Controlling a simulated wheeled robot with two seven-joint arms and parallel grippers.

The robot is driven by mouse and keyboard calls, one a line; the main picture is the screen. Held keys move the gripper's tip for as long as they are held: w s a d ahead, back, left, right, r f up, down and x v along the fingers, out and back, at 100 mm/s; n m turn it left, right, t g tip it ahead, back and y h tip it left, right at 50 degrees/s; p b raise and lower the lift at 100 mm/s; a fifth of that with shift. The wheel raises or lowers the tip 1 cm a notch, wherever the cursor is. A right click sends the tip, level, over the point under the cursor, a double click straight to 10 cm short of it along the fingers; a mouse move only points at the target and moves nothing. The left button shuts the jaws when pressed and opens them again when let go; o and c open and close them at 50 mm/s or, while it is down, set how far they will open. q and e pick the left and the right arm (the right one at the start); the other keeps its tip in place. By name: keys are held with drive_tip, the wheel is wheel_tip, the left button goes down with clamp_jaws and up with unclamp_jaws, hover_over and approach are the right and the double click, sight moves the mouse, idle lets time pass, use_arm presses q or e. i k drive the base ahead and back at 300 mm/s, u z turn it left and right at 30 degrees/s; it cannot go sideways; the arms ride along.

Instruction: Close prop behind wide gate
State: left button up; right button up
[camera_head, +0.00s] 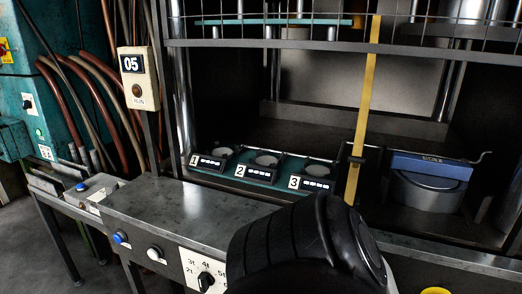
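The wide gate (300,43) is a raised wire-mesh frame with a dark lower rail, across the top of the press opening. A long yellow bar (366,100), which looks like the prop, stands nearly upright at the right of the opening. It crosses the gate's rail and runs down to the front edge of the bed. A small dark clamp or catch sits on it low down. A black ribbed part of my own arm fills the bottom middle and covers part of the front ledge. Neither of my grippers shows.
A teal tray (225,177) with several numbered cups stands inside at left. A blue labelled block (431,166) sits on a grey cylinder (427,196) at right. A control ledge (180,212) with buttons and a dial runs along the front. Hoses and a 05 box (138,78) stand left.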

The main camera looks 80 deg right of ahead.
sight(357, 159)
drive_tip(key=k, duration=0.85)
drive_tip(key=z, duration=0.55)
